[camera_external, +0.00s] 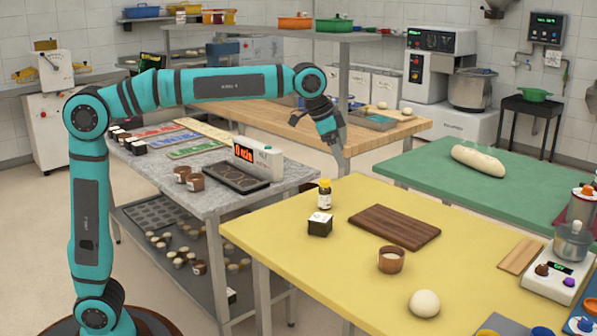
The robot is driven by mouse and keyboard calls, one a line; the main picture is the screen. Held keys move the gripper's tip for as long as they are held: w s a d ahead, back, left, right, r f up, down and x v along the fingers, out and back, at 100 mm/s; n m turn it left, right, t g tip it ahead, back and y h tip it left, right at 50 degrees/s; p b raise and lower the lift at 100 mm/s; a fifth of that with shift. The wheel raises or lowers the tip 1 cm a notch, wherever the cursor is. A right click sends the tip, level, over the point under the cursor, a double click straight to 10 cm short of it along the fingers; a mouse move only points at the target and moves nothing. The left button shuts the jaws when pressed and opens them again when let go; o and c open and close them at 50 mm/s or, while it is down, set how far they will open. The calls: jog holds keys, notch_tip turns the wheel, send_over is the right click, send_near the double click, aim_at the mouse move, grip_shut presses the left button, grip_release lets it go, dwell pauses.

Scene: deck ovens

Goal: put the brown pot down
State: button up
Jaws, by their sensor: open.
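A small brown pot (391,260) stands upright on the yellow table (300,250), in front of a dark wooden board. Two similar brown pots, a left one (182,174) and a right one (196,182), stand close together on the grey table (215,200), left of the scale. I cannot tell which pot the task means. My gripper (319,143) is open, with its fingers spread and nothing seen between them. It is in the air above the far side of the yellow table, well apart from all three pots.
On the yellow table are the dark board (395,227), a small bottle (325,194), a dark cube with a white top (320,223), a dough ball (424,303) and a scale (560,272). The yellow table's left front is clear. A loaf (478,160) lies on the green table.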

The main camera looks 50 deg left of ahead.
jog(key=s+a+r+n+t, duration=0.25)
jog(key=s+a, duration=0.25)
jog(key=a, duration=0.6)
jog(key=s+a+r+n+t, duration=0.2)
jog(key=s+a+r+t, duration=0.25)
jog(key=a, duration=0.75)
jog(key=s+a+f+n+t+y, duration=0.2)
jog(key=s+a+f+n+t, duration=0.2)
jog(key=s+a, duration=1.2)
jog(key=s+t, duration=0.2)
jog(key=s, duration=0.2)
jog(key=shift+n+y, duration=0.3)
jog(key=shift+n, duration=0.05)
jog(key=shift+o, duration=0.5)
jog(key=shift+f, duration=0.1)
